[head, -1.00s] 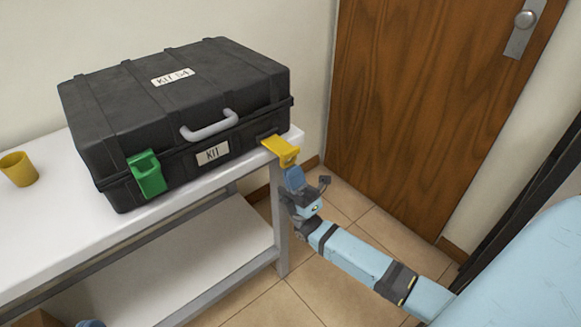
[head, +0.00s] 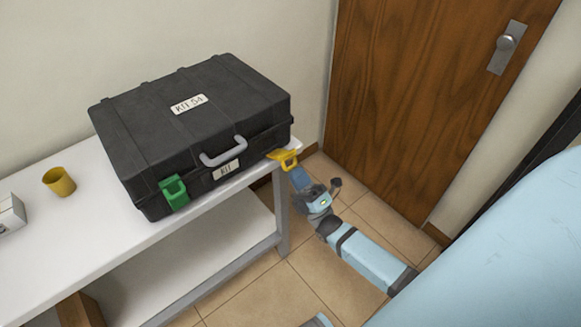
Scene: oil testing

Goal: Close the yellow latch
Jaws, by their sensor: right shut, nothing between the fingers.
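The black case (head: 200,120) lies shut-lidded on the white table, with a grey handle (head: 222,152) on its front. The yellow latch (head: 287,159) is at the front right corner of the case. It sticks outward and down from the case, swung open. The green latch (head: 174,191) at the front left sits flat against the case front. My right gripper (head: 299,176) is shut and empty, just below the yellow latch. Its blue fingertips are at or very near the latch's lower edge; I cannot tell whether they touch. My left gripper is not in view.
The white table (head: 60,235) has a lower shelf (head: 190,260). A yellow cup (head: 59,181) and a white box (head: 10,214) stand on its left part. A wooden door (head: 430,100) is at the right. Open tiled floor lies in front of the table.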

